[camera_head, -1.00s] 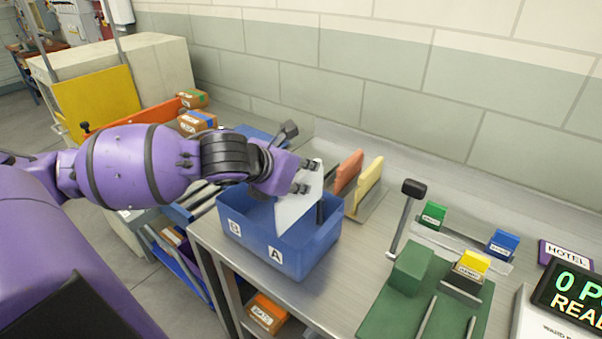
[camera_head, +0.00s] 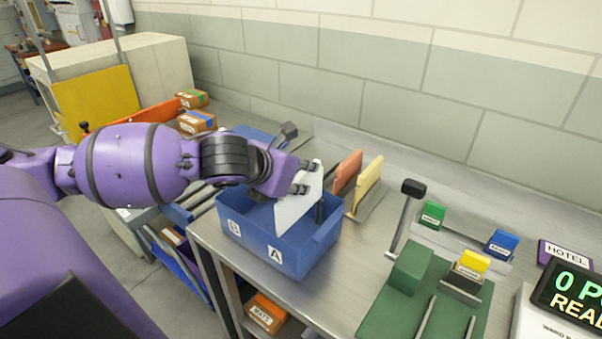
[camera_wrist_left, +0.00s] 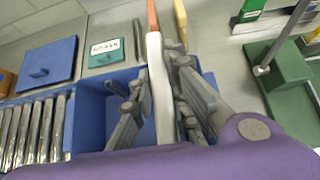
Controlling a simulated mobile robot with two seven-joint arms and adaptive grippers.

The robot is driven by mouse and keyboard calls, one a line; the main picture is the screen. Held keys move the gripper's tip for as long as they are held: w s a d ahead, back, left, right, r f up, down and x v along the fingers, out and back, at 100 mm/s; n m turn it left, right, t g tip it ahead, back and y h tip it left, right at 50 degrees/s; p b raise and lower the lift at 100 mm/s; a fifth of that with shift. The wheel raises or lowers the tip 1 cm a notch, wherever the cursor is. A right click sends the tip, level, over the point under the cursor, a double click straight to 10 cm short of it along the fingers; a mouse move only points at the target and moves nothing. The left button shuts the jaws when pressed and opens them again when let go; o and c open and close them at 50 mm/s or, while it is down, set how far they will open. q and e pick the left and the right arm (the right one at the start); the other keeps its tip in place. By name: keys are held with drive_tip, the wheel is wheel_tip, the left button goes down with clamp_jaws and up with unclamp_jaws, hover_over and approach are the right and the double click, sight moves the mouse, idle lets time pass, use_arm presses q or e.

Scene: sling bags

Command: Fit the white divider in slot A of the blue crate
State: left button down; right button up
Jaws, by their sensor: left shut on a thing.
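The white divider (camera_head: 297,205) is upright in my left gripper (camera_head: 308,178), which is shut on it. In the left wrist view the divider (camera_wrist_left: 157,85) stands edge-on between the fingers of the left gripper (camera_wrist_left: 158,110). The blue crate (camera_head: 305,254) stands on the steel bench with labels B (camera_head: 235,227) and A (camera_head: 275,255) on its front wall. The divider is at the crate's opening, on the A side, with its lower part behind the front wall. I cannot tell whether it is in a slot. My right gripper is not in view.
Orange (camera_head: 348,172) and yellow (camera_head: 368,183) dividers stand in a rack behind the crate. A green fixture (camera_head: 412,270) with a black-knobbed lever (camera_head: 413,188) stands to the right. Bare bench (camera_head: 350,270) lies between crate and fixture.

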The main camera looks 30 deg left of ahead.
sight(306, 210)
use_arm(q)
drive_tip(key=shift+f+b, duration=1.7)
drive_tip(key=shift+f, duration=3.65)
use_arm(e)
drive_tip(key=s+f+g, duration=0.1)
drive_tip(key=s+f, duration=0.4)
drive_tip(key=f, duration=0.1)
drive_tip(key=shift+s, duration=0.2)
use_arm(q)
drive_tip(key=c, duration=1.6)
unclamp_jaws()
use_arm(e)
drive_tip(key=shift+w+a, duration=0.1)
use_arm(q)
drive_tip(key=shift+s+r, duration=0.1)
drive_tip(key=shift+s, duration=0.1)
drive_tip(key=v, duration=0.5)
drive_tip(key=shift+s+a+r, duration=0.2)
drive_tip(key=shift+s+r, duration=0.05)
drive_tip(key=shift+s, duration=0.15)
drive_tip(key=shift+s+d+r, duration=0.1)
drive_tip(key=shift+s+r, duration=0.3)
